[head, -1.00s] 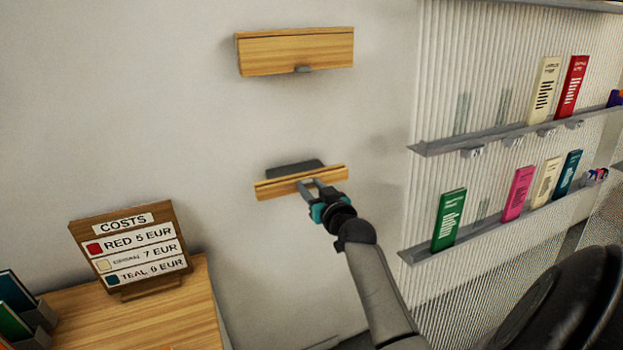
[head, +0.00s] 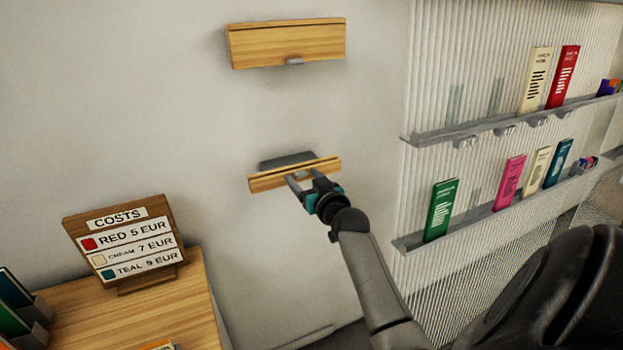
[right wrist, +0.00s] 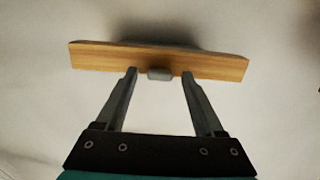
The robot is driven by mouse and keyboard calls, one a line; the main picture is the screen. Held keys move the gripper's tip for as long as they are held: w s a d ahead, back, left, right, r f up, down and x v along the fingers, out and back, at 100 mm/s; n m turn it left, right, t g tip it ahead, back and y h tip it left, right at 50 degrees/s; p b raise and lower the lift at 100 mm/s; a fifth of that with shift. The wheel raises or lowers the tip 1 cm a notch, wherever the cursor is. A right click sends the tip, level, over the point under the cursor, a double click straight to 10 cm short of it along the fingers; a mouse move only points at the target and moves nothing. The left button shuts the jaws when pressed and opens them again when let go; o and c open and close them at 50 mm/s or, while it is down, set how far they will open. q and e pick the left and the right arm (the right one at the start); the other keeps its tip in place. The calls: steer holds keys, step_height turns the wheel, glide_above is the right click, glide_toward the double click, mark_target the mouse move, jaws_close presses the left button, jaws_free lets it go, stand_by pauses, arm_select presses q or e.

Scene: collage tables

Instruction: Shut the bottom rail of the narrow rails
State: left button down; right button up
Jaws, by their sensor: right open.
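The narrow rails hang on the wall one above the other. The bottom rail (head: 262,182) has its wooden front standing out from the wall, with a dark grey back part showing behind it. The top rail (head: 287,45) lies flat to the wall, with a small grey handle at its lower edge. My right gripper (head: 303,178) is open and empty at the bottom rail's front. In the right wrist view the fingers (right wrist: 158,74) stand either side of the bottom rail's small grey handle (right wrist: 159,74); I cannot tell whether they touch the wooden front (right wrist: 215,64). My left gripper is not in view.
A wooden table (head: 180,310) with a COSTS sign (head: 128,243) stands at lower left. Grey ledges (head: 430,138) holding several coloured leaflets run along the ribbed panel at right. The wall around the rails is clear.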

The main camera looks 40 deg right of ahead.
steer(key=v, duration=1.5)
